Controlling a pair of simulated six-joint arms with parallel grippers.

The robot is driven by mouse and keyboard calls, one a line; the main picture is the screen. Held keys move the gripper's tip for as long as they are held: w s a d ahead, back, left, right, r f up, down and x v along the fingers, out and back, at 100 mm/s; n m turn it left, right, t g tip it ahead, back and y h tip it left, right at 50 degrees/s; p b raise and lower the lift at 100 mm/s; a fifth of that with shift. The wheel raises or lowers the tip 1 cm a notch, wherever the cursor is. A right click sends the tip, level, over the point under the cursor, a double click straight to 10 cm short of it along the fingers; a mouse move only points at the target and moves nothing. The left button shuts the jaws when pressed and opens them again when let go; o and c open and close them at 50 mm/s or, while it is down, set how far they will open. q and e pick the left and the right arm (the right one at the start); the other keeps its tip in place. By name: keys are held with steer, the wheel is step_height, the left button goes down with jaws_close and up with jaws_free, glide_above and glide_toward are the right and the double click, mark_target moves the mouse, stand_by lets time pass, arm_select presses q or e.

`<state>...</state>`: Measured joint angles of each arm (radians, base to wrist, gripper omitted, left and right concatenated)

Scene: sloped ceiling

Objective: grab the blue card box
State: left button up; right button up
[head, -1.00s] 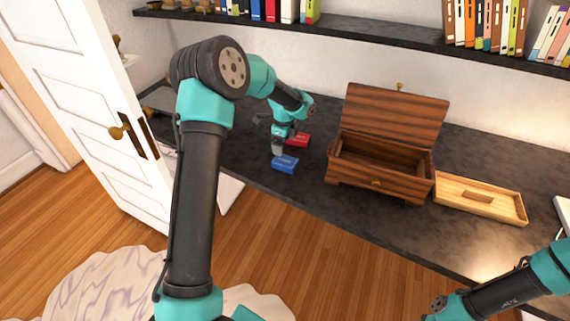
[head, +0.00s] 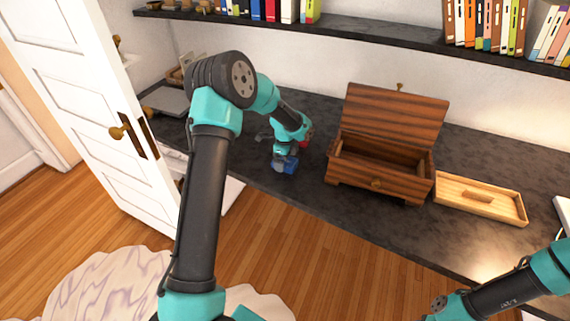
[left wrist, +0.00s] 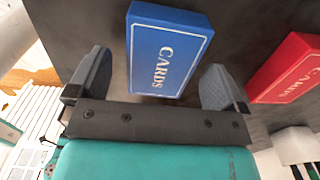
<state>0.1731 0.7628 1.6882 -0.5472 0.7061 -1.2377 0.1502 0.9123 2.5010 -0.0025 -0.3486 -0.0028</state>
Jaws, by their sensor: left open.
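The blue card box (head: 291,164) lies on the dark counter, left of the wooden chest. In the left wrist view the blue card box (left wrist: 168,52), lettered "CARDS", is between and ahead of the fingers. My left gripper (left wrist: 155,88) is open, with one finger on each side of the box; whether they touch it I cannot tell. In the head view my left gripper (head: 284,163) is over the box and hides part of it. My right gripper is out of view; only part of my right arm shows at the lower right.
A red card box (left wrist: 290,68) lies close to the right finger; it is mostly hidden in the head view (head: 304,144). An open wooden chest (head: 380,180) and a light wooden tray (head: 455,204) stand to the right. The counter in front is clear.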

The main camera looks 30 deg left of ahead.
arm_select(q)
steer(key=shift+f, duration=0.8)
steer(key=shift+c, duration=0.2)
steer(key=c, duration=1)
